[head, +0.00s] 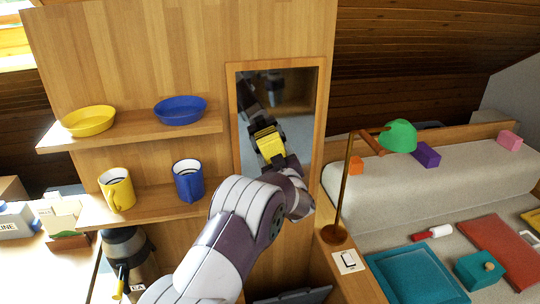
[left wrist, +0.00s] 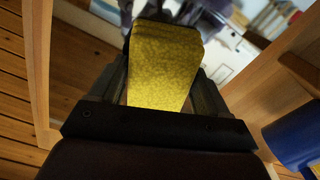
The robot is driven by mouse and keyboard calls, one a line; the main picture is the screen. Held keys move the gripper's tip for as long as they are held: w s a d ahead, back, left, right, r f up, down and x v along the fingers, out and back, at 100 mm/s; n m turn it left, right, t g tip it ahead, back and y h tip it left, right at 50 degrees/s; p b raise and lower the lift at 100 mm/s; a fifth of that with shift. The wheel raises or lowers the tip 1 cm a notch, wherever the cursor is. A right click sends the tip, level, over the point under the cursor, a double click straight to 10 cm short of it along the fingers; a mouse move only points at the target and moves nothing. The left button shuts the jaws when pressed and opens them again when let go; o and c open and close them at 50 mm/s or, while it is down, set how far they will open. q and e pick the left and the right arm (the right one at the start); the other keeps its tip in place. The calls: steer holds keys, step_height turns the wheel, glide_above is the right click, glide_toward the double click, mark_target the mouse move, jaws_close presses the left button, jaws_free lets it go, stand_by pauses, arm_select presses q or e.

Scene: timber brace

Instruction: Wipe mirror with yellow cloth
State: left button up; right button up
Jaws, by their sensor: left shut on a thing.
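The mirror (head: 297,108) stands upright in a wooden frame on a wooden panel, in the middle of the head view. My left gripper (head: 269,148) is in front of its lower part, shut on the yellow cloth (head: 271,151). In the left wrist view the cloth (left wrist: 165,65) sticks out between the two dark fingers of the gripper (left wrist: 165,85) toward the glass. A dark reflection of my arm shows above the cloth in the mirror. I cannot tell whether the cloth touches the glass. My right gripper is not in view.
Left of the mirror, shelves hold a yellow bowl (head: 88,121), a blue bowl (head: 180,110), a yellow mug (head: 117,189) and a blue mug (head: 188,181). A sofa (head: 440,180) is further right.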

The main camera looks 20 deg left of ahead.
arm_select(q)
steer(key=shift+w+d, duration=0.1)
steer(key=shift+d, duration=0.1)
steer(key=shift+w+d, duration=0.8)
steer(key=shift+d, duration=0.1)
steer(key=shift+w+d+p, duration=0.45)
steer(key=shift+w+d, duration=0.3)
steer(key=shift+d, duration=0.2)
steer(key=p+v, duration=0.1)
steer(key=v, duration=0.8)
stand_by(0.4)
